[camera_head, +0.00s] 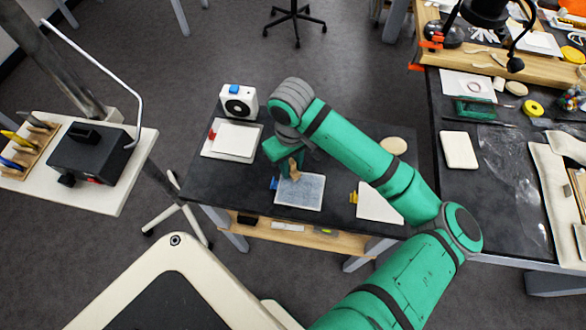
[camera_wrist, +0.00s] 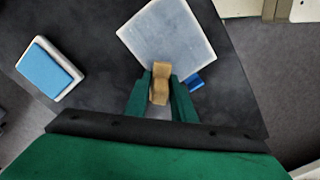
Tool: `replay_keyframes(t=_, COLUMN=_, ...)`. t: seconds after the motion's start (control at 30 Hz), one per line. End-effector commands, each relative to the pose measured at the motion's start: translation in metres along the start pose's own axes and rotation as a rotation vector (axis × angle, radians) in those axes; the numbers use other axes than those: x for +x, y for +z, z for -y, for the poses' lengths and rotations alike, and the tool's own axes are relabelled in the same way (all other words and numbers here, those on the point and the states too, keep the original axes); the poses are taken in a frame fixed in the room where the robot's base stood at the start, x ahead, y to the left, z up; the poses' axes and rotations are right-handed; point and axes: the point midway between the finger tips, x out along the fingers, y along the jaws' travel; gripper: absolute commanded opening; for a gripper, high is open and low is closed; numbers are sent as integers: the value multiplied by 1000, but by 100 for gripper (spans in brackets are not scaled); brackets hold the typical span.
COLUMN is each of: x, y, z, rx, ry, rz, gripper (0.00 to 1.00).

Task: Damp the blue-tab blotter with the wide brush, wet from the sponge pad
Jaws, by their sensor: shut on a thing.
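The blue-tab blotter (camera_head: 300,193) lies flat near the table's front edge, its blue tab (camera_head: 273,184) at its left. Its face is mottled grey-blue, darker than the other blotters; it also shows in the wrist view (camera_wrist: 172,35). My gripper (camera_wrist: 160,88) is shut on a tan wooden brush (camera_wrist: 160,75), at the blotter's tab-side edge; the brush shows in the head view (camera_head: 295,168). The bristles are hidden, so I cannot tell whether they touch the blotter. A blue sponge pad (camera_wrist: 48,70) in a white tray lies at the left in the wrist view; my arm seems to hide it in the head view.
A red-tab blotter (camera_head: 236,138) lies at the back left and a yellow-tab blotter (camera_head: 378,205) at the right, partly behind my arm. A white device (camera_head: 239,101) stands at the back left corner. A cream disc (camera_head: 393,146) lies at the right. A cluttered bench (camera_head: 500,165) stands further right.

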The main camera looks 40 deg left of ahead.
Motion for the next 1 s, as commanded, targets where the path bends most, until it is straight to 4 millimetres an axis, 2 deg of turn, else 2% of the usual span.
replay_keyframes(t=0.07, x=-10, y=0, z=0, rx=-1, ry=3, rz=-2, gripper=5)
replay_keyframes(t=0.1, x=-20, y=0, z=0, rx=-3, ry=4, rz=-2, gripper=5)
replay_keyframes(t=0.6, x=-63, y=4, z=-3, rx=8, ry=2, rz=0, gripper=5)
replay_keyframes(t=0.8, x=-76, y=2, z=-1, rx=1, ry=2, rz=0, gripper=5)
replay_keyframes(t=1.0, x=-80, y=2, z=0, rx=1, ry=2, rz=0, gripper=5)
